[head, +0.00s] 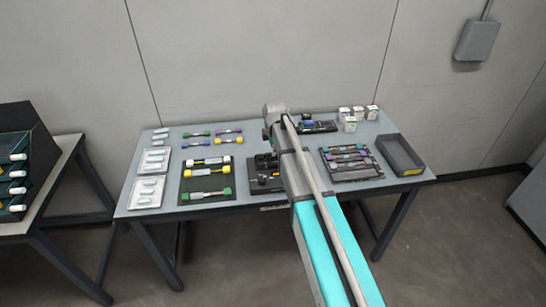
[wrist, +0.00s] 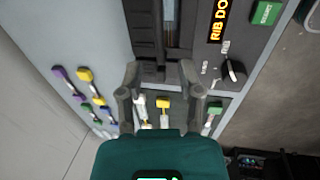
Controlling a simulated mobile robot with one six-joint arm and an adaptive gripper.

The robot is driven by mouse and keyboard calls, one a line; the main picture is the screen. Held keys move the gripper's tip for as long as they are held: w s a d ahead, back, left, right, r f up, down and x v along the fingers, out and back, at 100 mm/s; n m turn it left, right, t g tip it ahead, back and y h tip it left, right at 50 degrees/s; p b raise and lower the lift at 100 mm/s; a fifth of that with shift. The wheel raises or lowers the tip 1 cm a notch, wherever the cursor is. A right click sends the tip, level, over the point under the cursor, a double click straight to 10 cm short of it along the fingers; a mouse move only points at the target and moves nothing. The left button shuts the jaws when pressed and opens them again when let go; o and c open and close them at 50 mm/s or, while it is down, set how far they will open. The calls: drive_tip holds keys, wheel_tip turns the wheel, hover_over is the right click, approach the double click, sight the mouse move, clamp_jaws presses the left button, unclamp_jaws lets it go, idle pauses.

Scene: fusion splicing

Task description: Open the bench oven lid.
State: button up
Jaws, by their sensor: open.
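My gripper (wrist: 160,72) is open and empty in the wrist view, with its two fingers apart over the bench top. Between and beyond the fingertips is a dark unit with a long slot (wrist: 170,25), partly cut off by the frame's top edge. It could be the bench oven, but I cannot tell its lid for certain. A small dark lever (wrist: 232,70) stands right of it, near an amber display (wrist: 218,20) and a green button (wrist: 266,13). In the head view my arm hides most of a black unit (head: 262,181) at the bench's middle front.
The grey bench (head: 230,143) carries a dark mat (head: 207,206) with yellow and green-ended pieces, several small coloured pieces behind it, white packets (head: 150,190) at left, a rack (head: 350,162) and an empty grey tray (head: 402,152) at right. White boxes (head: 350,124) stand behind.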

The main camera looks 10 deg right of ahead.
drive_tip(key=shift+w+f+b, duration=0.15)
drive_tip(key=shift+f+b, duration=0.4)
drive_tip(key=shift+f, duration=0.15)
drive_tip(key=shift+w+f+b, duration=0.1)
drive_tip(key=shift+f+b, duration=0.4)
drive_tip(key=shift+f, duration=0.15)
clamp_jaws()
